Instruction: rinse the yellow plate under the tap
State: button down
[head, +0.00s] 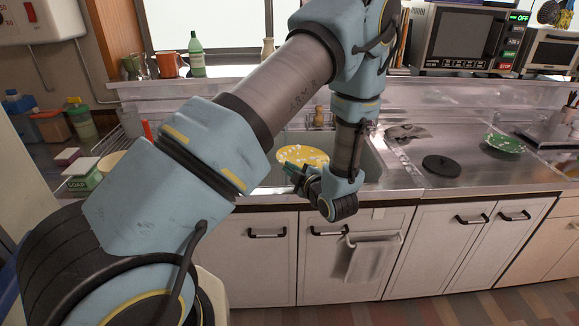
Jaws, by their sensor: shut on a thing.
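The yellow plate (303,154), with pale spots, is over the sink basin (372,163), near the basin's front edge. Its face is tilted towards me. My gripper (296,172) is at the plate's near lower edge and is shut on it; the fingers are small and partly covered by my wrist. My arm crosses the picture and hides part of the sink and the wall behind it. I cannot make out the tap or any running water.
A green plate (504,143) and a black round lid (441,166) lie on the right counter. A grey crumpled-looking object (407,132) lies right of the sink. A soap box (82,175) stands left. A towel (373,258) hangs on the cabinet front below.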

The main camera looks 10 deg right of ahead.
jog(key=shift+x, duration=1.25)
jog(key=d+b+x, duration=0.1)
jog(key=b+x, duration=0.1)
jog(key=x, duration=0.9)
jog(key=shift+w+d+b, duration=0.2)
jog(key=shift+w+b, duration=0.2)
jog(key=shift+w, duration=0.1)
jog(key=shift+d, duration=0.1)
jog(key=shift+w+d+b, duration=0.1)
jog(key=shift+d+b, duration=0.3)
jog(key=shift+d, duration=0.1)
jog(key=shift+a, duration=0.15)
